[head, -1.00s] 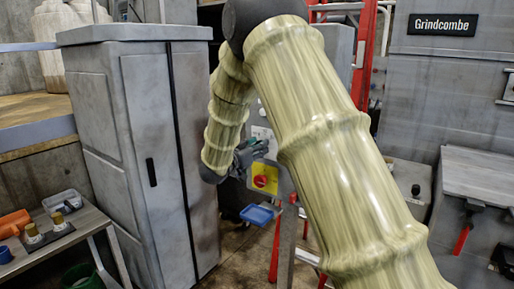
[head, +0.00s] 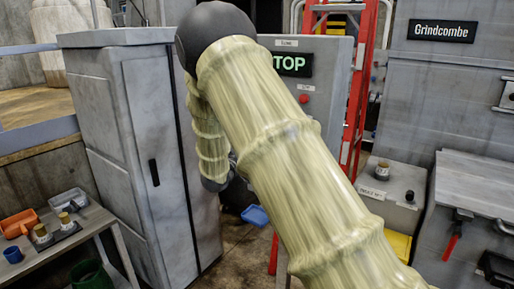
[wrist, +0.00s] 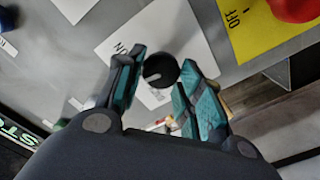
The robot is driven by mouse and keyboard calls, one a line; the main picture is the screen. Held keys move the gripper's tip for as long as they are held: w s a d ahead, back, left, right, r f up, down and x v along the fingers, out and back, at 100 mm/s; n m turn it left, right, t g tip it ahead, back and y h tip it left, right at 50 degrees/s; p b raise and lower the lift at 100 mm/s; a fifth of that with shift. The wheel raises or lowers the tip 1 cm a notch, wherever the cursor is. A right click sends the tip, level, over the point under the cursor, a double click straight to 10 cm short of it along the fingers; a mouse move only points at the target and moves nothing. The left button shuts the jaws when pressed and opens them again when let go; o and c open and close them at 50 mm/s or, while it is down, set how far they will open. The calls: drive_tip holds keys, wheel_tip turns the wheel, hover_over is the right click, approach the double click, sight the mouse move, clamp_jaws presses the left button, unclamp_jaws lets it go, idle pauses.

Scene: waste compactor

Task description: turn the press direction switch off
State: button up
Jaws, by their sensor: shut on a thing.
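In the wrist view the press direction switch is a small black round knob (wrist: 160,69) with a pale pointer mark, on a white label plate (wrist: 190,32) of a grey panel. Part of a label reading "ON" shows by the left finger. My gripper (wrist: 162,74) has its teal-padded fingers on either side of the knob, shut on it. The pointer's setting is hard to read. In the head view my arm hides the knob and the fingers.
Beside the label plate is a yellow plate (wrist: 252,38) marked "OFF" with a red knob (wrist: 292,8). In the head view a lit "STOP" display (head: 293,65) and red button (head: 304,99) are on the cabinet. A grey locker (head: 120,150) stands close left of my arm.

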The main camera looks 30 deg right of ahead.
drive_tip(key=shift+n+p, duration=0.6)
drive_tip(key=shift+n, duration=0.4)
drive_tip(key=o, duration=1)
drive_tip(key=v, duration=1.2)
drive_tip(key=shift+f, duration=0.1)
